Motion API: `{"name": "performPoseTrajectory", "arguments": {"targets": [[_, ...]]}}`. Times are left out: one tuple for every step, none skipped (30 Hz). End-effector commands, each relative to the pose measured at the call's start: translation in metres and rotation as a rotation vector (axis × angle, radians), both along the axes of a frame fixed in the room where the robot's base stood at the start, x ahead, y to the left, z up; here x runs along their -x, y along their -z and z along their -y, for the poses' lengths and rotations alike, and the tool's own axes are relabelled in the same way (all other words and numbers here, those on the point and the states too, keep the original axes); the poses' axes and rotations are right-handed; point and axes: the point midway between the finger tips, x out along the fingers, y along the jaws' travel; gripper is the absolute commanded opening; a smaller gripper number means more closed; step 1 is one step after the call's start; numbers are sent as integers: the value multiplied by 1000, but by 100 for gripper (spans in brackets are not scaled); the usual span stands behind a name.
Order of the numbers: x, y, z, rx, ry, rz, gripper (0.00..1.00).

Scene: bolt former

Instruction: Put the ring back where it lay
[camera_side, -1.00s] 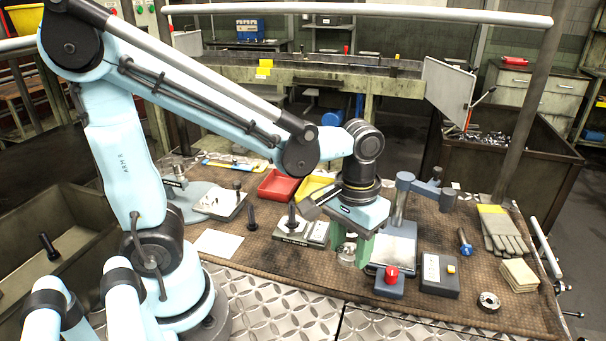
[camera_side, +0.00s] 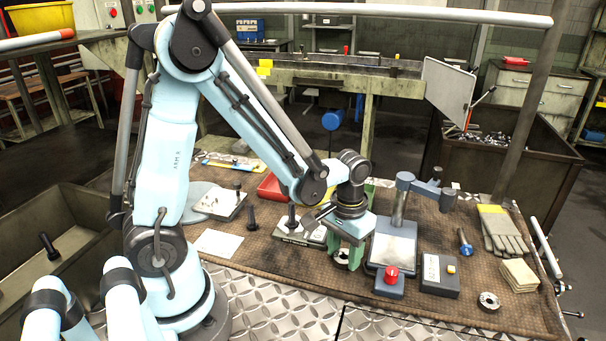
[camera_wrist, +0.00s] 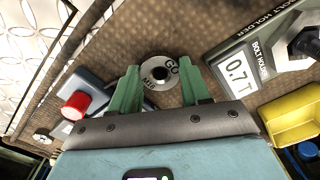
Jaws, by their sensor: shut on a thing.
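The steel ring (camera_side: 342,257) is low between the green fingers of my gripper (camera_side: 345,254) in the side view. In the wrist view the ring (camera_wrist: 160,72), a grey disc with a dark hole and the letters GO and MIN, sits between the two fingertips (camera_wrist: 160,84). My gripper is shut on it. The ring is at or just above the brown mat (camera_side: 318,281); I cannot tell whether it touches. A second ring (camera_side: 489,301) lies apart on the mat at the right front. It also shows in the wrist view (camera_wrist: 42,136).
Left of my gripper stands the bolt holder plate (camera_side: 290,236), with a 0.7 T label in the wrist view. Close on the right are the grey press stand (camera_side: 392,250) and a red-knobbed box (camera_side: 389,285). The mat's front edge beside the ring is clear.

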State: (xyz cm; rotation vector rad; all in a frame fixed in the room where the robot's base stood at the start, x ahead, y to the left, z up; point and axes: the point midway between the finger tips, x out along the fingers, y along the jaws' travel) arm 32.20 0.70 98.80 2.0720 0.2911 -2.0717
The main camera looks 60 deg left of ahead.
Motion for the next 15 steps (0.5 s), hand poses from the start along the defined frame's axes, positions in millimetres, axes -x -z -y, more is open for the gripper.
{"name": "performPoseTrajectory", "arguments": {"targets": [[0, 0, 0, 0, 0, 0, 15], [0, 0, 0, 0, 0, 0, 15], [0, 0, 0, 0, 0, 0, 15], [0, 0, 0, 0, 0, 0, 15], [0, 0, 0, 0, 0, 0, 15], [0, 0, 0, 0, 0, 0, 15], [0, 0, 0, 0, 0, 0, 15], [0, 1, 0, 0, 0, 0, 15], [0, 2, 0, 0, 0, 0, 15], [0, 3, 0, 0, 0, 0, 15], [0, 3, 0, 0, 0, 0, 49], [0, 3, 0, 0, 0, 0, 55], [0, 3, 0, 0, 0, 0, 60], [0, 3, 0, 0, 0, 0, 65], [0, 3, 0, 0, 0, 0, 71]]}}
